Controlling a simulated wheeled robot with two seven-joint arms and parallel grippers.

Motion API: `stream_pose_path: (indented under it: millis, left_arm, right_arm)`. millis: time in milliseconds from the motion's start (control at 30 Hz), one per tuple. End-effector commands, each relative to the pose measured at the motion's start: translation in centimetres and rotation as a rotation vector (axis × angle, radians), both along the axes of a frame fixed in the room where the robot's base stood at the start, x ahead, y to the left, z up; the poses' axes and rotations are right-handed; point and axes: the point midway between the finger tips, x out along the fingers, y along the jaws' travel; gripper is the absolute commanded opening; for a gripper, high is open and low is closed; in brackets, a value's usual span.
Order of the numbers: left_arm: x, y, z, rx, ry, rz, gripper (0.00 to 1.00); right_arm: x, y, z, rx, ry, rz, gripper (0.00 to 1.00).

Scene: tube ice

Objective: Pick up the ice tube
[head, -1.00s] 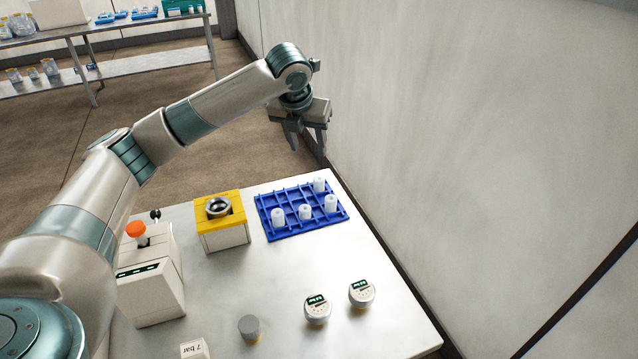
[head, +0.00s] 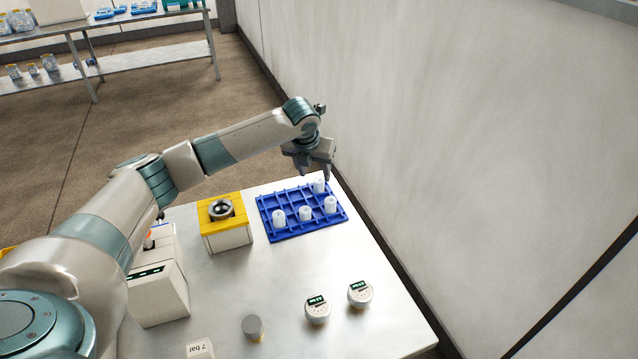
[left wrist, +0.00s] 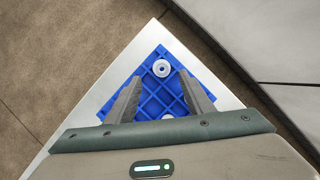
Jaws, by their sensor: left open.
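A blue grid rack (head: 291,229) lies at the far corner of the white table in the head view, holding several white tubes. The far tube (head: 319,187) stands upright near the rack's far right corner; it also shows in the left wrist view (left wrist: 161,68). Two more tubes stand at the front left (head: 279,218) and right (head: 331,204), with another (head: 306,213) between them. My left gripper (head: 315,178) is open and empty, above the rack beside the far tube. In the left wrist view its fingers (left wrist: 160,100) straddle the rack's middle, with the far tube beyond the fingertips. My right gripper is not seen.
A yellow-topped box (head: 226,228) with a round metal opening stands left of the rack. A white device (head: 160,285) is further left. A wall runs along the right.

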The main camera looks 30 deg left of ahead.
Motion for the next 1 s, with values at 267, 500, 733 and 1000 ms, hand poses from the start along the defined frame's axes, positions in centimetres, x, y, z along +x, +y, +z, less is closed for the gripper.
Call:
stream_pose_path:
  millis: [267, 500, 733, 1000]
  left_arm:
    - [0.1, 0.0, -0.3, 0.000, 0.000, 0.000, 0.48]
    - [0.4, -0.1, -0.6, -0.001, 0.001, 0.001, 0.48]
    - [1.4, -0.2, -2.5, -0.002, 0.002, 0.001, 0.48]
    - [2.3, -0.1, -4.8, -0.001, 0.000, -0.001, 0.48]
  right_arm:
    - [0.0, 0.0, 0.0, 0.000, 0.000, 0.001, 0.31]
    - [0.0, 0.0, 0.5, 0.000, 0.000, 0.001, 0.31]
    - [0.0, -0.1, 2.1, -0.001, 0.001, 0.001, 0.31]
    - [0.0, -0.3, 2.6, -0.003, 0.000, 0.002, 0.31]
